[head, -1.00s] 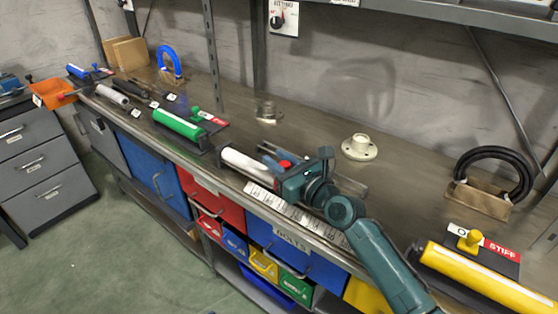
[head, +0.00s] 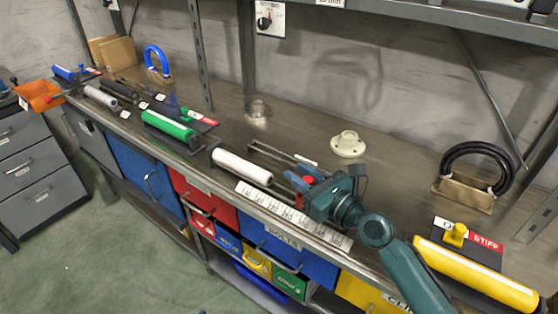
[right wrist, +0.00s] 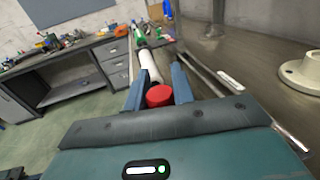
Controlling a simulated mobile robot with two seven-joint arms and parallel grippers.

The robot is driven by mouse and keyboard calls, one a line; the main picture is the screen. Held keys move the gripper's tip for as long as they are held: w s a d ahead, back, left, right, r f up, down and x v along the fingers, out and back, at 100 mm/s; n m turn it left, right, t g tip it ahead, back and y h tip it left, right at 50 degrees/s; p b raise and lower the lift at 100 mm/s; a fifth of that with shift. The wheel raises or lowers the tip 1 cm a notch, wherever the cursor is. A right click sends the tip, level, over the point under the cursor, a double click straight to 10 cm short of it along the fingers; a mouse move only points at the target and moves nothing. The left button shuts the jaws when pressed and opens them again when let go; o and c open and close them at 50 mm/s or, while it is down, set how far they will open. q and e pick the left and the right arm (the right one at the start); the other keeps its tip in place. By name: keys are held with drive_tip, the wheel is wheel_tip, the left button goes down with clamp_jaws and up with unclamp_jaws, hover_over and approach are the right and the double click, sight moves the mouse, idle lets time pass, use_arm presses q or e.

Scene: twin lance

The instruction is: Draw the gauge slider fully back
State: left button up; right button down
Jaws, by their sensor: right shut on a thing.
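The gauge has a white cylinder (head: 242,166), thin metal rails (head: 268,152) behind it, and a red slider knob (head: 309,180) to its right. My right gripper (head: 297,182) is at the knob, beyond the cylinder's right end. In the right wrist view the red knob (right wrist: 159,96) sits between the two blue fingers of my right gripper (right wrist: 158,90), which is shut on it. The white cylinder (right wrist: 149,66) extends ahead of the fingers. My gripper hides the slider's lower part. My left gripper is not in view.
A white printed scale (head: 290,214) runs along the bench's front edge. A cream flanged fitting (head: 347,145) stands behind my gripper. A yellow cylinder unit (head: 475,275) lies to the right, a green one (head: 168,124) to the left. A black coil (head: 478,168) stands at the back right.

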sight(313, 178)
drive_tip(key=v, duration=0.4)
drive_tip(key=w+d+v, duration=0.1)
drive_tip(key=v, duration=0.1)
drive_tip(key=shift+s+d, duration=0.2)
drive_tip(key=shift+f, duration=0.1)
drive_tip(key=c, duration=1.6)
unclamp_jaws()
drive_tip(key=shift+o, duration=1.4)
drive_tip(key=shift+s+d, duration=0.1)
drive_tip(key=shift+d, duration=0.15)
drive_tip(key=shift+o, duration=0.8)
drive_tip(key=shift+a, duration=0.1)
